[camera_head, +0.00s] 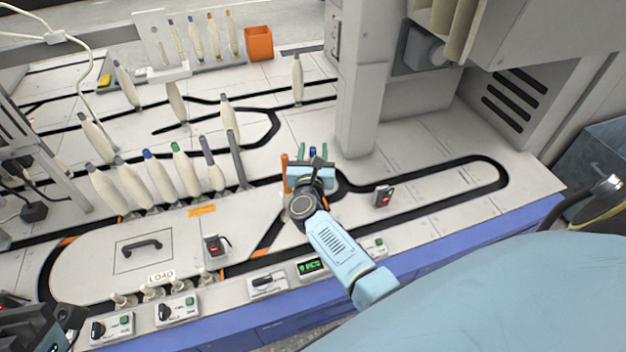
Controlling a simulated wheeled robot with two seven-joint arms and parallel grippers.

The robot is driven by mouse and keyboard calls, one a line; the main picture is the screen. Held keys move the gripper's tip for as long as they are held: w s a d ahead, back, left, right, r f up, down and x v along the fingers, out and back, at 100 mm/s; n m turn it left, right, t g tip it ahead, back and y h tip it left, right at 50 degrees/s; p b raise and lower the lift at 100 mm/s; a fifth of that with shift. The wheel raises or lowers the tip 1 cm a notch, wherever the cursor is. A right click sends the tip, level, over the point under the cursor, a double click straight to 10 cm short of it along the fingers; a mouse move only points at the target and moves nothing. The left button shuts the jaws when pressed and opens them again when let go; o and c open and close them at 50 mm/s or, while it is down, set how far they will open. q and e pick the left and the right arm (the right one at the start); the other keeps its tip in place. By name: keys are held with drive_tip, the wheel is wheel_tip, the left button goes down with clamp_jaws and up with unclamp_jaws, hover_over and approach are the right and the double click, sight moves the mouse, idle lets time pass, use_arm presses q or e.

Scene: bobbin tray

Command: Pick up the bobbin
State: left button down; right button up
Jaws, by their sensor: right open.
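Several bobbins stand upright on the white deck left of my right gripper. A front row has cream bobbins with coloured tips, among them a blue-tipped bobbin (160,178) and a green-tipped bobbin (186,168). Further back stand a cream bobbin (230,120) and another cream bobbin (297,80). My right gripper (312,166) is open over the deck, right of the front row. Its fingertips are partly hidden by its own body. Thin orange, green and blue tips show close around it; I cannot tell whether it touches them. A dark part at the bottom left corner looks like my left gripper (68,318), mostly cut off.
A grey pillar (357,80) stands behind my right gripper. An orange box (259,43) and a rack of thin bobbins (195,40) are at the back. Control boxes (178,310) line the front edge. The deck (440,190) at right is mostly clear inside the black track.

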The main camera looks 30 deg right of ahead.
drive_tip(key=shift+w, duration=0.15)
clamp_jaws()
drive_tip(key=shift+r, duration=0.2)
idle(0.3)
